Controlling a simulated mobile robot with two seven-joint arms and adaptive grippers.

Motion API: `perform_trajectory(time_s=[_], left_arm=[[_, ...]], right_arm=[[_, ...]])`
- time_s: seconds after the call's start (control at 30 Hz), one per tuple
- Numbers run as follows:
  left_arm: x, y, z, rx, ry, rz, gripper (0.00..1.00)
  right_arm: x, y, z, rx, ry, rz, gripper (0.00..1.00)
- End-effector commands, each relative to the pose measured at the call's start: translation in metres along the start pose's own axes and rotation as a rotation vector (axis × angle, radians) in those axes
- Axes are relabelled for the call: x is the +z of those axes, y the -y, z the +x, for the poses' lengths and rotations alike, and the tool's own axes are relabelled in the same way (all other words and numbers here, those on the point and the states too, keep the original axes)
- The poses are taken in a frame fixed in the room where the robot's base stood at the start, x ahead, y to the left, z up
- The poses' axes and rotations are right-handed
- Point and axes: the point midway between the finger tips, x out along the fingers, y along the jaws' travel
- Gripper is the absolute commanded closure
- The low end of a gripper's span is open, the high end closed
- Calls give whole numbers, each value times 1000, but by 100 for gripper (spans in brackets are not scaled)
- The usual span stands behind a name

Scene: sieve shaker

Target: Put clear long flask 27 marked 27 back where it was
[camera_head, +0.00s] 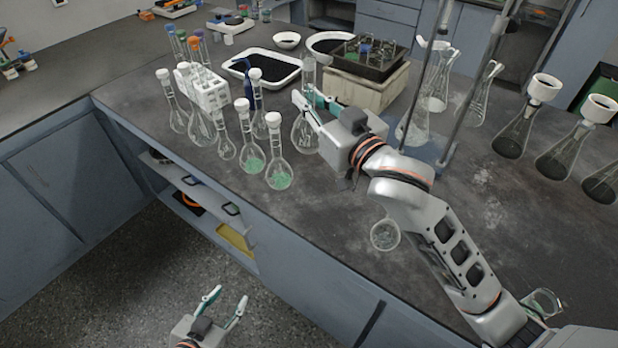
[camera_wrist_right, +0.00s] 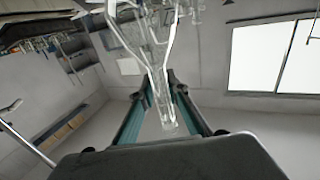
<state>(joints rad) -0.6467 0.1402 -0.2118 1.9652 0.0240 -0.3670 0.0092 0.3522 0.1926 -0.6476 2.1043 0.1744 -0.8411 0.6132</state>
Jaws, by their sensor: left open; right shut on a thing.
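A clear long-necked flask (camera_head: 306,136) with a round body is upright at my right gripper (camera_head: 304,96), which is shut on its neck. It also shows in the right wrist view (camera_wrist_right: 158,60), between the fingers. I cannot read a number on it, so I cannot confirm that it is 27. I cannot tell whether its base touches the bench (camera_head: 335,225). My left gripper (camera_head: 229,297) is open and empty, low in front of the bench over the floor.
White-capped flasks stand just left of the held flask, two with green contents (camera_head: 279,178) (camera_head: 252,156). A white rack (camera_head: 204,88), a tray of dark grains (camera_head: 262,68) and a sieve box (camera_head: 365,82) stand behind. Conical flasks (camera_head: 515,130) stand at right. The front bench is mostly clear.

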Motion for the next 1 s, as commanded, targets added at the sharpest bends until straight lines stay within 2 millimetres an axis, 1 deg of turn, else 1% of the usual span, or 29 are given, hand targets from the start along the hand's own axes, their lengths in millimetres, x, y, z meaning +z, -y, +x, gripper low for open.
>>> perform_trajectory(time_s=[0.03, 0.2, 0.4, 0.5, 0.6, 0.77, 1.0], left_arm=[[8, -2, 2, 2, 9, 0, 58], [26, -6, 5, 6, 26, -1, 58], [32, -6, 12, 6, 22, -1, 58], [33, -6, 15, 5, 17, -1, 58], [33, -6, 17, 4, 14, -2, 58], [33, -6, 18, 4, 11, -2, 58], [42, -8, 22, 5, 14, -4, 58]], right_arm=[[15, 0, 0, 0, 5, 0, 100], [58, 0, -1, 1, 6, 1, 100], [106, 0, -1, 0, 5, 1, 100], [125, 0, -1, 0, 4, 2, 100], [137, 0, -1, 0, 2, 2, 100], [146, 0, 0, 0, 1, 2, 100], [180, 0, -1, 0, 2, 1, 100]])
